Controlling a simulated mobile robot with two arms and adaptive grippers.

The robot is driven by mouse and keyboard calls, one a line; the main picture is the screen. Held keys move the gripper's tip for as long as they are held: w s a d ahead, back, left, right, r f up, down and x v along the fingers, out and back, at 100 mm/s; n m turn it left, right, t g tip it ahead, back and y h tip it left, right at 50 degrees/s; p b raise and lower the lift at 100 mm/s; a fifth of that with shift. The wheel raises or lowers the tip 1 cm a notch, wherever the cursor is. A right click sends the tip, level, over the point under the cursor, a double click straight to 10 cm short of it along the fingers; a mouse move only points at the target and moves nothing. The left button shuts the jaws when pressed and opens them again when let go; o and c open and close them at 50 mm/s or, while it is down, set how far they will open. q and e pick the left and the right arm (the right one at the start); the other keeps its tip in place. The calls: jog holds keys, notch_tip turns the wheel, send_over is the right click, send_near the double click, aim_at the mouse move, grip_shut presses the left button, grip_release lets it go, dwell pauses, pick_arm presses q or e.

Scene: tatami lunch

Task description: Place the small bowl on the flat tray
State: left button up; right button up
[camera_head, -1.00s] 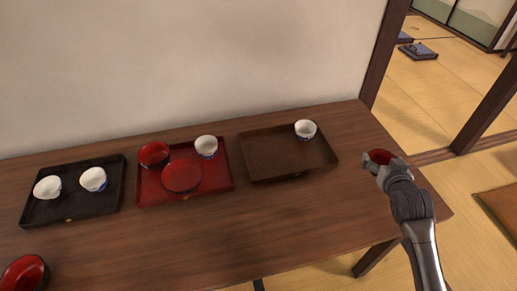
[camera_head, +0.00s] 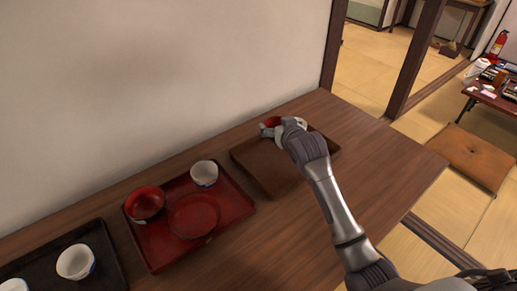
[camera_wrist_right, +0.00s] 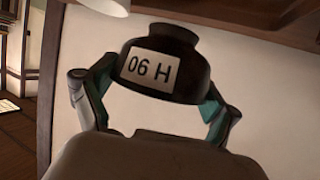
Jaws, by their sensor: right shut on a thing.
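My right gripper (camera_head: 279,130) is shut on a small bowl (camera_head: 270,122), dark outside and red inside. It is over the far part of the flat brown tray (camera_head: 264,168). In the right wrist view the bowl (camera_wrist_right: 165,68) sits between the two fingers, with a white label reading "06 H" on its side. Whether the bowl touches the tray or hangs above it I cannot tell. The gripper and forearm hide part of the tray. My left gripper is not in view.
A white cup (camera_head: 302,122) shows partly behind my gripper, on the brown tray. To its left, a red tray (camera_head: 160,256) holds a red bowl (camera_head: 146,204), a red dish (camera_head: 193,215) and a white cup (camera_head: 204,173). A black tray (camera_head: 104,252) with white cups is at lower left.

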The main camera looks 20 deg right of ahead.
jog(key=a+f, duration=0.1)
jog(key=a, duration=0.1)
jog(key=w+a+f, duration=0.1)
jog(key=a, duration=0.1)
jog(key=a+f, duration=0.2)
jog(key=shift+w+a, duration=0.25)
jog(key=shift+w, duration=0.1)
jog(key=shift+f+b, duration=0.3)
jog(key=shift+f, duration=1.65)
jog(key=shift+f, duration=0.15)
jog(key=o, duration=0.9)
jog(key=p+v, duration=0.1)
jog(key=v, duration=1.1)
jog(key=shift+r, duration=0.2)
